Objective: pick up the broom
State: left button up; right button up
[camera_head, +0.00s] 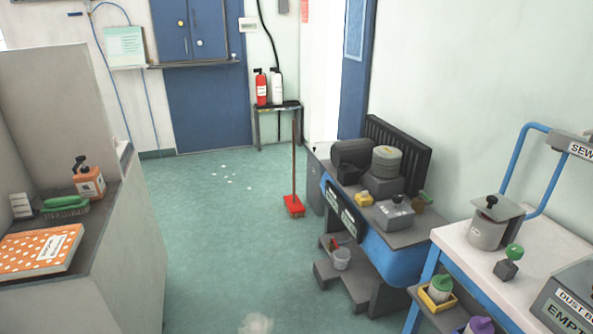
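The broom (294,168) stands upright on the green floor in the middle of the view. It has a thin reddish-brown handle and a red head (293,206) resting on the floor. It is just left of the grey and blue workbench, and its handle top overlaps the small stand behind. Neither of my grippers is in view, and nothing is seen touching the broom.
White scraps (230,176) lie on the floor left of the broom. A counter (135,240) is at left. Fire extinguishers (268,88) stand behind. The floor between is open.

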aim_at(295, 209)
jog(key=i+u, duration=0.25)
jog(key=i, duration=2.3)
jog(key=i+u, duration=0.3)
jog(key=i, duration=0.9)
jog(key=i+z, duration=0.35)
jog(key=i+j+z, duration=0.1)
jog(key=i+z, duration=0.3)
jog(key=i+j+z, duration=0.1)
jog(key=i+z, duration=0.35)
jog(key=i+j+z, duration=0.2)
jog(key=i+z, duration=0.25)
jog(key=k, duration=0.1)
